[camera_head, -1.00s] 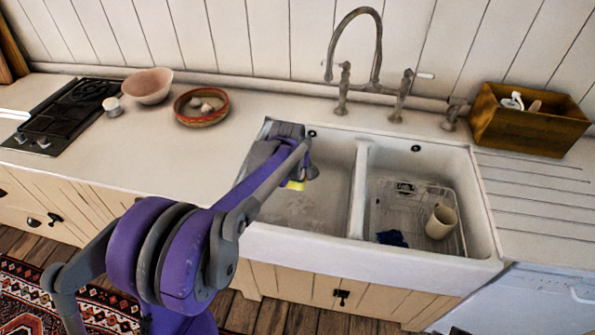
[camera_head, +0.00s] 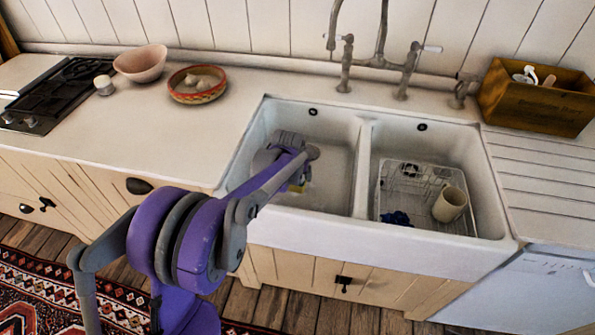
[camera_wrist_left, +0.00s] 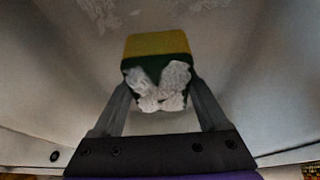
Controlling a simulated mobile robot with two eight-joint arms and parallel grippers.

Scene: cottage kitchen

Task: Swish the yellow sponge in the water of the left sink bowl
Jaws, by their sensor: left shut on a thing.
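The left sink bowl (camera_head: 332,185) is white, with a pale, cloudy bottom; I cannot clearly make out the water surface. My left gripper (camera_wrist_left: 158,92) is shut on the yellow sponge (camera_wrist_left: 157,44), which has a dark green layer and pale, mottled patches between the fingers. In the head view the arm reaches into the left bowl, and only a small yellow piece of the sponge (camera_head: 299,188) shows below the wrist. The wrist hides most of the gripper there. Whether the sponge touches the bottom cannot be told. My right gripper is not in view.
A divider (camera_head: 362,168) separates the right bowl, which holds a wire rack (camera_head: 408,178), a beige cup (camera_head: 450,203) and a blue cloth-like thing (camera_head: 397,218). A tap (camera_head: 380,62) stands behind. A wooden box (camera_head: 535,100) is at right; bowls and a hob are at left.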

